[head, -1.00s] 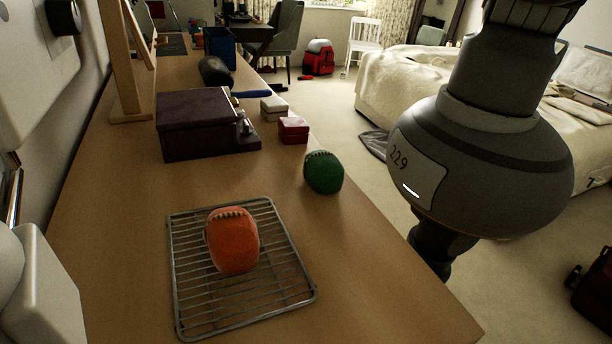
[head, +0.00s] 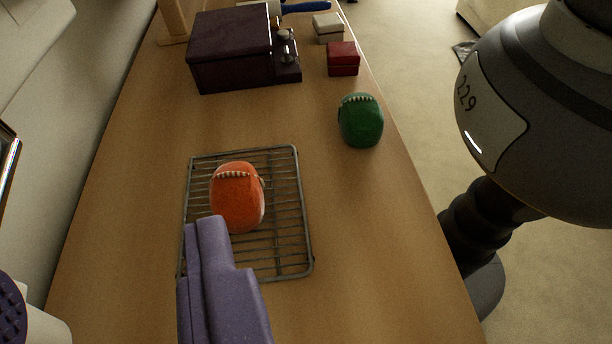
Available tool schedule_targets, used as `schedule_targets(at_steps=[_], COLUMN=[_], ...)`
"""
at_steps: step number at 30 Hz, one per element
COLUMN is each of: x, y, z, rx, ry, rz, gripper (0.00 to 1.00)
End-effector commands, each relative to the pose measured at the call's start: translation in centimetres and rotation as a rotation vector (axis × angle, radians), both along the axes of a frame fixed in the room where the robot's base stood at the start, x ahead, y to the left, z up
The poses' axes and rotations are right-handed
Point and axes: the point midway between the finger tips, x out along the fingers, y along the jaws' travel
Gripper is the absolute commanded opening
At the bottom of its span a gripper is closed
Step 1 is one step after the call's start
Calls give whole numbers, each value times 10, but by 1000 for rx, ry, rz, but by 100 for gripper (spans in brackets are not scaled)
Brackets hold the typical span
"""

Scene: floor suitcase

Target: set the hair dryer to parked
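I cannot make out a hair dryer in the current view. A lavender two-part piece, which looks like my gripper (head: 208,232), reaches in from the bottom edge. Its tip overlaps the near left part of a wire rack in the picture. Its two parts appear close together, but whether they are parted or shut cannot be told. I see nothing held at its tip. A white part with a dark purple dotted face is cut off at the lower left corner.
The wire rack (head: 306,238) bears an orange ball-like object (head: 238,196). A green one (head: 361,121) stands near the desk's right edge. A dark purple box (head: 230,48), a red box (head: 342,59), a white box (head: 327,27) and a blue-handled item (head: 305,7) are farther back. Front right desk is clear.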

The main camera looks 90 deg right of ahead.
Motion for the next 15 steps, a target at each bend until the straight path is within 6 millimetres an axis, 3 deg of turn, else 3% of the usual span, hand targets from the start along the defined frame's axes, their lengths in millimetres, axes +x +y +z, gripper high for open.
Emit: schedule_targets(at_steps=[11,15], x=[-8,-8], y=[-5,-5], z=[1,0], rx=[-1,-1], ry=[0,0], rz=[0,0], gripper=[53,23])
